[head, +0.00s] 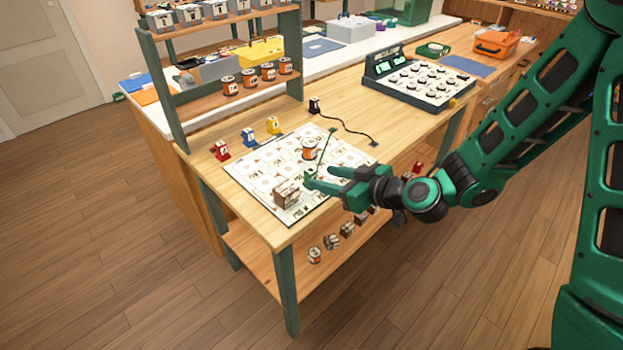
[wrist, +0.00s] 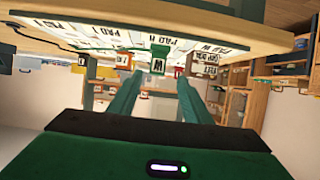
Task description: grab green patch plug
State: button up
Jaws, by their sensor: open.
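The green patch plug (wrist: 158,60) has a white label and shows upside down in the wrist view, straight ahead between my fingers. In the head view a small green shape (head: 310,172) at my fingertips looks like the same plug, with a thin green line rising from it; my fingers partly hide it. It is over the white printed board (head: 255,160). My gripper (head: 318,178) is open, with its fingers reaching left over the board's front right part. In the wrist view my gripper (wrist: 159,78) has a gap between its two fingers. I cannot tell whether they touch the plug.
An orange-labelled spool (head: 309,149) and a brown block (head: 287,193) stand on the board near my fingers. Red (head: 221,151), blue (head: 249,137), yellow (head: 273,125) and black (head: 314,106) plugs stand along the board's back. A dial console (head: 420,80) sits farther right.

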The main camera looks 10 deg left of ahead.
aim_at(313, 175)
jog(key=x, duration=0.5)
jog(key=shift+w+a, duration=0.1)
jog(key=shift+w+r+x, duration=0.1)
jog(key=shift+w+x, duration=0.05)
jog(key=shift+x, duration=0.75)
jog(key=shift+w+r+x, duration=0.1)
jog(key=shift+x, duration=0.85)
jog(key=shift+w+r+x, duration=0.15)
jog(key=shift+x, duration=0.75)
jog(key=shift+c, duration=0.7)
grip_shut()
